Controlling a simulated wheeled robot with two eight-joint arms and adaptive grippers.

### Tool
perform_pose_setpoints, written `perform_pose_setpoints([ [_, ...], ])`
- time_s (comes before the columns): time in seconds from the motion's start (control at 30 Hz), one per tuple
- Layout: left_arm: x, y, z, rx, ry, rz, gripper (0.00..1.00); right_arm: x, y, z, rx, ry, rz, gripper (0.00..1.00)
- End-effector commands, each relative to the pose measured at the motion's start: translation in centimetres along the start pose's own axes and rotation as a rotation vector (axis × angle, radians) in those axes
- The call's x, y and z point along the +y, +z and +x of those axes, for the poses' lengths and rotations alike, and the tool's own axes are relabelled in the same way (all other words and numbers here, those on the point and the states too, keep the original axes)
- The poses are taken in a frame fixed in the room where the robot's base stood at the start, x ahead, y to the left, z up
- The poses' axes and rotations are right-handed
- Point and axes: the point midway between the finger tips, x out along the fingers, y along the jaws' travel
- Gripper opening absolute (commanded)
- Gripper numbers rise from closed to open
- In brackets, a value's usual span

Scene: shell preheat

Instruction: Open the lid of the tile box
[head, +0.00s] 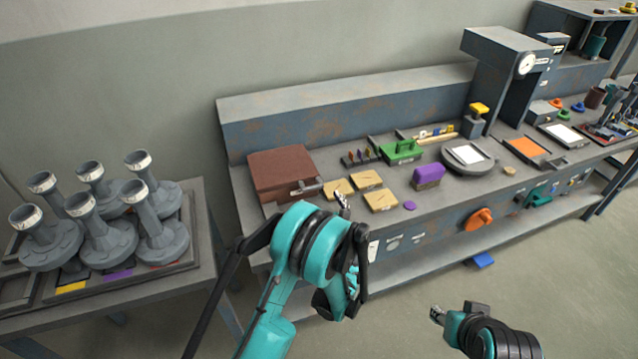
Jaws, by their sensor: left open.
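The tile box is most likely the reddish-brown box (281,168) at the left end of the workbench. Its flat lid looks closed, and a small grey metal handle or latch (307,188) sticks out at its front right corner. My own left arm hides part of the bench front below the box. My right gripper (437,314) is low in front of the bench, away from the box; its jaws are too small to read.
Several tan tiles (367,180) lie right of the box, close to my left gripper. A side table (205,235) with several grey funnel-shaped pieces stands left.

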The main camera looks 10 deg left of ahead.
Motion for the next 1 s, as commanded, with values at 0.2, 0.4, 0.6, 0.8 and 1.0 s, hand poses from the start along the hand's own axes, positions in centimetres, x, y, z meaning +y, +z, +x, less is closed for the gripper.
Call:
perform_pose_setpoints([
  [0.2, 0.1, -0.1, 3.7, -0.001, 0.002, 0.003, 0.84, 0.0, 0.6, 0.8, 0.0, 0.0, 0.0, 0.4],
  [0.4, 0.1, 0.0, 6.2, -0.002, 0.0, 0.004, 0.84, 0.0, 0.9, 1.3, 0.0, 0.0, 0.0, 0.4],
  [0.6, 0.0, 0.1, 7.0, -0.002, -0.002, 0.005, 0.84, 0.0, 0.9, 1.3, 0.0, 0.0, 0.0, 0.4],
  [0.8, 0.0, 0.1, 7.0, -0.002, -0.002, 0.005, 0.77, 0.0, 0.9, 1.3, 0.0, 0.0, 0.0, 0.4],
  [1.0, 0.0, 0.1, 7.0, -0.002, -0.002, 0.005, 0.24, 0.0, 0.9, 1.3, 0.0, 0.0, 0.0, 0.4],
])
